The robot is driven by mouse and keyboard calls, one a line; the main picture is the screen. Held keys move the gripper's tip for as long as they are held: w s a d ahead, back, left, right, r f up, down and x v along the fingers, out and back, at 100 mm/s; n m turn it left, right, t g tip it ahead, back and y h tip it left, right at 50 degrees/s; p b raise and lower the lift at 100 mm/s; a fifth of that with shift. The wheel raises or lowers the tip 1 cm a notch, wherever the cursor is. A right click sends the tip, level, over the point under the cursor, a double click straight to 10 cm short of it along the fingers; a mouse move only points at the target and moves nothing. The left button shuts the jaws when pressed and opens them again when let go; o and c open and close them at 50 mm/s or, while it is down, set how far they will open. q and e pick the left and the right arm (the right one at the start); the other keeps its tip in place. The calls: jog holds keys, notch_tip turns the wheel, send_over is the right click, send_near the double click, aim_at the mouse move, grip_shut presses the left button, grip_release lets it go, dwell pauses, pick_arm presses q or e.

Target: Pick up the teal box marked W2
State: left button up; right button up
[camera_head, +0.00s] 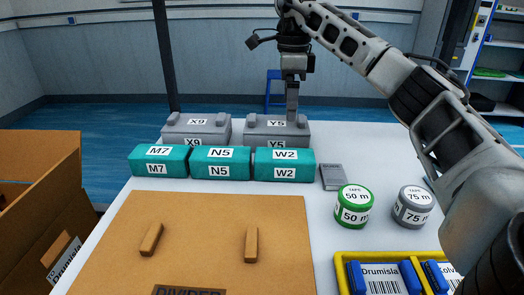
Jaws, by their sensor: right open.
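The teal box marked W2 (284,165) sits on the white table at the right end of a row of teal boxes. The teal boxes N5 (220,163) and M7 (159,161) are to its left. My right gripper (292,112) points down, above and behind W2, in front of or over the grey box marked Y5 (266,132). It is open, with nothing seen between its fingers; they show edge-on. Whether it touches Y5 I cannot tell. My left gripper is not in view.
A grey box X9 (196,130) stands behind the teal row. A small grey box (331,177), a green tape roll (353,206) and a grey tape roll (412,207) are to the right. A cardboard divider (200,235) lies in front; a yellow crate (341,272) is front right.

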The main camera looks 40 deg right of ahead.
jog(key=b, duration=0.2)
send_near(285, 154)
jog(key=f, duration=0.5)
jog(key=shift+s+d+f, duration=0.1)
jog(key=shift+s+d, duration=0.05)
jog(key=shift+s, duration=0.25)
jog(key=shift+w+a+f+b, duration=0.1)
jog(key=shift+w+f+b, duration=0.1)
jog(key=shift+f, duration=1.2)
jog(key=shift+w+a+f+b, duration=0.1)
jog(key=shift+w+f, duration=0.05)
jog(key=shift+f, duration=1.25)
jog(key=c, duration=1.3)
